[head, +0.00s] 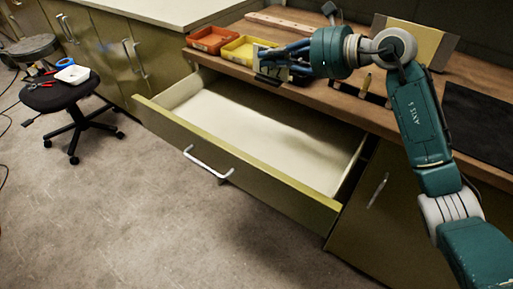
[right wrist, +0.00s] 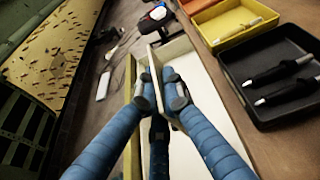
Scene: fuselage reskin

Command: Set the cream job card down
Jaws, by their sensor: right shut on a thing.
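The cream job card (head: 267,58) is in my right gripper (head: 268,68), with dark marks on its face. The gripper is over the back of the open drawer (head: 250,146), near the counter's front edge. In the right wrist view the two blue fingers close on the card (right wrist: 158,132), seen nearly edge-on. The card is held up, apart from any surface as far as I can tell. The drawer's pale inside looks empty in the head view. My left gripper is not in view.
An orange tray (head: 212,39) and a yellow tray (head: 240,50) stand on the wooden counter (head: 405,118). A dark tray (right wrist: 262,118) holds pens. A black mat (head: 480,118) lies at right. A stool (head: 62,96) with tools stands at left.

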